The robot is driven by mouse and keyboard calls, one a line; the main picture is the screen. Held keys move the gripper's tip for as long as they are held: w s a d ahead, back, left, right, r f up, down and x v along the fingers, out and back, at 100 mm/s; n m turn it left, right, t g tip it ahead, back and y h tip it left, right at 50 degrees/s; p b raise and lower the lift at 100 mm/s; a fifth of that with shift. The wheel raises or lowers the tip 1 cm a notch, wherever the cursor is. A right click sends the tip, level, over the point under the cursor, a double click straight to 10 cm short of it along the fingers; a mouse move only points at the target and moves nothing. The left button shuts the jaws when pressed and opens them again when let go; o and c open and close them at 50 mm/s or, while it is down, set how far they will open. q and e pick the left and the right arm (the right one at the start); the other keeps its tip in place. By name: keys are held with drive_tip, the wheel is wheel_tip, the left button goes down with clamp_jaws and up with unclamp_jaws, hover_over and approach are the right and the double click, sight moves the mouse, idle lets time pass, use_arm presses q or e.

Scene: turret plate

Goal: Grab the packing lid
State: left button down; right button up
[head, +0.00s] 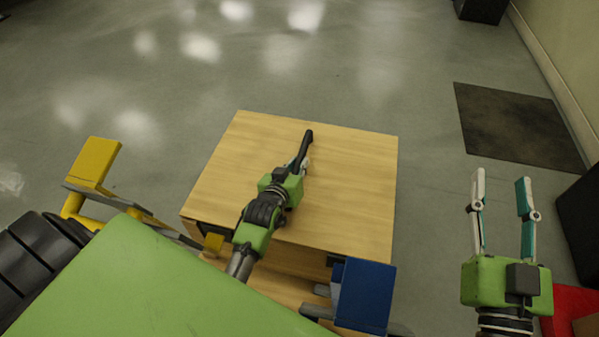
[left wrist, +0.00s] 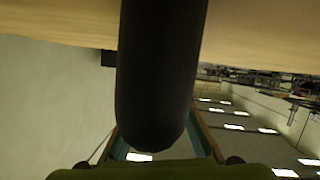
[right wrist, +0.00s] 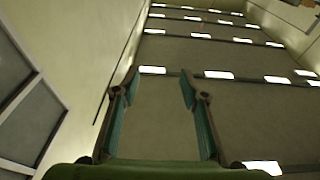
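My left gripper (head: 303,160) is low over the wooden table (head: 345,205). A long black bar-like object (head: 307,142) with a rounded end lies along its fingers and reaches past them. In the left wrist view this black object (left wrist: 162,70) fills the middle and hides the fingertips, so I cannot tell whether the fingers grip it. I cannot tell if it is the packing lid, and nothing else in view is clearly a lid. My right gripper (head: 502,185) is open and empty, off the table to the right; its spread fingers also show in the right wrist view (right wrist: 158,85).
The table top around the left gripper is otherwise bare. A dark mat (head: 520,125) lies on the floor at right. A red box-like thing (head: 565,300) is at the lower right, near a black object (head: 582,225) at the edge. The floor beyond the table is clear.

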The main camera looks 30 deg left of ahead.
use_arm(q)
drive_tip(key=shift+w+r, duration=0.15)
drive_tip(key=shift+r, duration=0.3)
drive_tip(key=shift+f, duration=0.1)
